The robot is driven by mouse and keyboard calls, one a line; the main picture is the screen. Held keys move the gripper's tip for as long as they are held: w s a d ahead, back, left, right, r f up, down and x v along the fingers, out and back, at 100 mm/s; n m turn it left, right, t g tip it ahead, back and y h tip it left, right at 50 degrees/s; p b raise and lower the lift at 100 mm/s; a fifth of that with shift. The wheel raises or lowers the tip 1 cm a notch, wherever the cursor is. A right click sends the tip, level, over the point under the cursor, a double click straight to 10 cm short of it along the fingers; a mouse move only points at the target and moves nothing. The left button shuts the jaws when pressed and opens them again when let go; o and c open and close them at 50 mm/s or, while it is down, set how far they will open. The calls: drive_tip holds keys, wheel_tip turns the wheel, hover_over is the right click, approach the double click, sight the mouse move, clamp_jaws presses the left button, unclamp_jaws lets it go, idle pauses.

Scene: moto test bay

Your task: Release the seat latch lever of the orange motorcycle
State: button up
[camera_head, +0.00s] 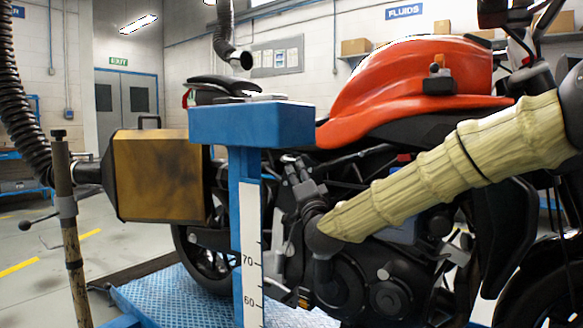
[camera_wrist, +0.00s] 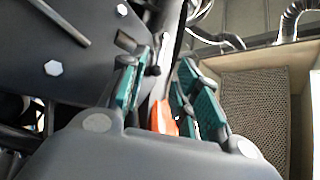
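The orange motorcycle (camera_head: 415,85) stands on a blue ramp in the head view, its black seat (camera_head: 225,84) partly behind a blue box-topped post. My gripper (camera_head: 293,168) points upward beside the motorcycle's frame, below the tank, just right of the post. In the wrist view, my gripper (camera_wrist: 160,72) has its teal-padded fingers apart. A small orange piece (camera_wrist: 162,116) shows in the gap between them; I cannot tell whether it is the latch lever or whether anything touches it. I cannot make out the lever in the head view.
The blue post (camera_head: 252,125) with a ruler strip stands close left of my gripper. A gold-brown case (camera_head: 158,175) and a pole (camera_head: 70,225) are further left. In the wrist view, a dark bolted plate (camera_wrist: 60,40) lies left of the fingers and a mesh panel (camera_wrist: 250,115) right.

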sight(292, 160)
drive_tip(key=b+x, duration=0.2)
drive_tip(key=x, duration=0.5)
drive_tip(key=shift+w+b, duration=0.25)
drive_tip(key=shift+b, duration=0.05)
drive_tip(key=shift+r, duration=0.15)
drive_tip(key=shift+a, duration=0.1)
clamp_jaws()
